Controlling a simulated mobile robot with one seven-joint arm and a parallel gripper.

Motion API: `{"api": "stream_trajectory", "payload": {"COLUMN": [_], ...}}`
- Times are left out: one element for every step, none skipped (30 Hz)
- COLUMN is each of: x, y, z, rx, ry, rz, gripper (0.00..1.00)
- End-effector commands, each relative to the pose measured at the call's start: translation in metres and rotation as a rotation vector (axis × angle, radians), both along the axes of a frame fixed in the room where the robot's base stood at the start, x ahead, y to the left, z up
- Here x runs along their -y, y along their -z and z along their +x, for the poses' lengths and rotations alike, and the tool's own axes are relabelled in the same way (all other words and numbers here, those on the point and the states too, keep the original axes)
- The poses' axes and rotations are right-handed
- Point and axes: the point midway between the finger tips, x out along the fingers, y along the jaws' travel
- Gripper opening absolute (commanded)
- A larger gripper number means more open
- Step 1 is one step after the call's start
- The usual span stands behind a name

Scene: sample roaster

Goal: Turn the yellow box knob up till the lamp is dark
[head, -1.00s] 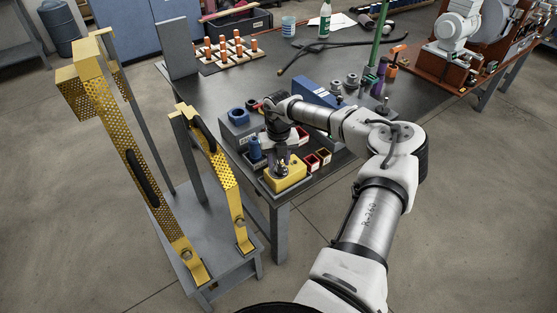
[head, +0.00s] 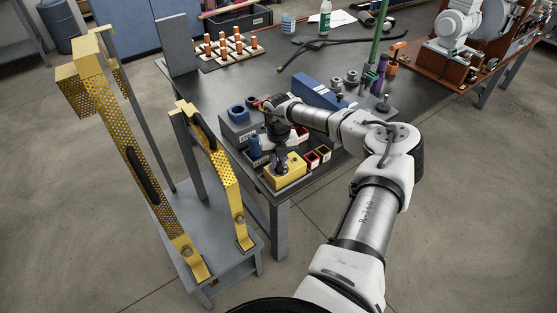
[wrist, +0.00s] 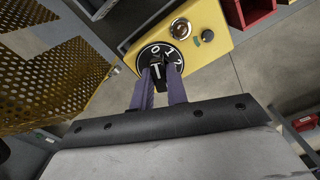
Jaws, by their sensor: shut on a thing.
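The yellow box (head: 291,177) sits at the near left corner of the dark table. In the wrist view the yellow box (wrist: 215,18) shows a round black dial with white marks and a dark knob (wrist: 157,60) at its middle. My gripper (wrist: 161,76) is shut on this knob from above; its fingers hide part of the dial. A round chrome-rimmed fitting (wrist: 181,29), perhaps the lamp, is on the box top beside the dial; I cannot tell whether it is lit. In the head view my gripper (head: 280,167) hides the knob.
Small red bins (head: 312,159) stand right of the box. A blue cylinder (head: 254,146) stands close behind left. A tall yellow perforated frame (head: 148,180) stands on a grey cart just left of the table. A black button (wrist: 207,36) is on the box top.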

Motion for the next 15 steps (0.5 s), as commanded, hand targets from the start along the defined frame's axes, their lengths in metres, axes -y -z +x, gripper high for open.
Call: {"api": "stream_trajectory", "payload": {"x": [0.0000, 0.0000, 0.0000, 0.0000, 0.0000, 0.0000, 0.0000, 0.0000, 0.0001, 0.0001, 0.0002, 0.0002, 0.0002, 0.0002, 0.0002], "y": [-0.0002, -0.0001, -0.0001, 0.0000, 0.0000, 0.0000, 0.0001, 0.0001, 0.0001, 0.0001, 0.0001, 0.0000, 0.0001, 0.0001, 0.0001], "z": [0.0001, 0.0001, 0.0001, 0.0002, 0.0002, 0.0002, 0.0002, 0.0003, 0.0004, 0.0004, 0.0006, 0.0006, 0.0006, 0.0007, 0.0006], "rx": [0.000, 0.000, 0.000, 0.000, 0.000, 0.000, 0.000, 0.001, 0.001, 0.001, 0.001, 0.001, 0.001, 0.002, 0.001], "ry": [0.008, 0.015, 0.027, 0.038, 0.050, 0.070, 0.086, 0.105, 0.132, 0.153, 0.175, 0.207, 0.233, 0.259, 0.294], "rz": [0.000, 0.000, 0.000, 0.000, 0.000, 0.000, 0.000, 0.000, -0.001, -0.001, -0.001, -0.001, -0.001, -0.001, -0.001], "gripper": [0.00, 0.00, 0.00, 0.00, 0.00, 0.00, 0.00, 0.00, 0.00, 0.00, 0.00, 0.00, 0.00, 0.00, 0.00]}}
